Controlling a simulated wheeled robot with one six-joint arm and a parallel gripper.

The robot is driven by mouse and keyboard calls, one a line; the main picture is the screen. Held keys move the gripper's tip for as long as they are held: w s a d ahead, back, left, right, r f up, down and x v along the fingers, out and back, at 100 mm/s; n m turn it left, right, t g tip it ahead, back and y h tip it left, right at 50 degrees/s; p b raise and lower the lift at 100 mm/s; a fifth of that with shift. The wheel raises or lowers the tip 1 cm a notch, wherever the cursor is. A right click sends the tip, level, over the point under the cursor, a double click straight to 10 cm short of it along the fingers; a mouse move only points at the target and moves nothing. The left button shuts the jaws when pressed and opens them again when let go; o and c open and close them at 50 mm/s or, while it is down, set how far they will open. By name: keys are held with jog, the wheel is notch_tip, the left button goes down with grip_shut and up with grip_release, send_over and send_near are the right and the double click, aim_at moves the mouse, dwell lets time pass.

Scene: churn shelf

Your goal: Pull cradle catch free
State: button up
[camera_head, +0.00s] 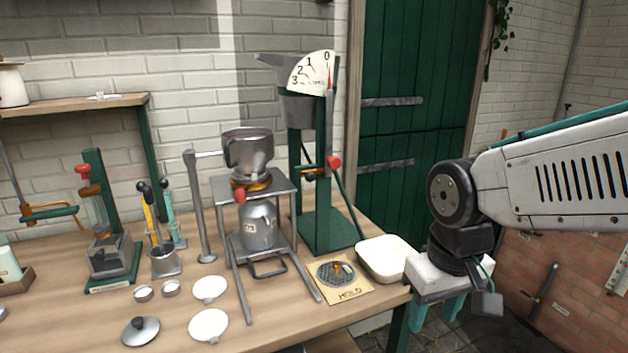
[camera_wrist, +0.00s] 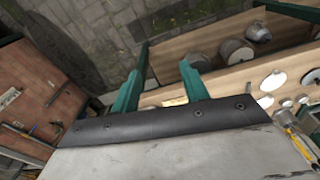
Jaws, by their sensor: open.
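A steel stand (camera_head: 265,187) on the bench holds a metal vessel (camera_head: 248,150) on its top plate, with an orange ring beneath the vessel. A red knob (camera_head: 240,195) sticks out at the front of the stand. A second red knob (camera_head: 334,162) is on the green dial stand (camera_head: 325,228) to its right. I cannot tell which is the cradle catch. My gripper (camera_head: 434,322) is open and empty, pointing down off the bench's right end, apart from both stands. Its two teal fingers also show in the wrist view (camera_wrist: 164,58), spread with nothing between them.
A white tray (camera_head: 385,258) sits at the bench's right end, close to my gripper. A HOLD plate (camera_head: 345,290) with a round grate lies beside it. A metal can (camera_head: 259,222) stands under the steel stand. Lids, a tool cup (camera_head: 165,262) and a green press fill the left.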

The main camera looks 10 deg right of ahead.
jog(key=w+a+f+n+t, duration=0.1)
jog(key=w+a+f+t, duration=0.15)
jog(key=w, duration=0.45)
jog(key=w+a+f+t, duration=0.2)
jog(key=w+f, duration=0.1)
jog(key=w, duration=0.4)
jog(key=t+y, duration=0.4)
jog(key=t, duration=0.8)
send_near(311, 178)
jog(key=shift+n, duration=0.4)
jog(key=x, duration=0.8)
jog(key=shift+w, duration=0.15)
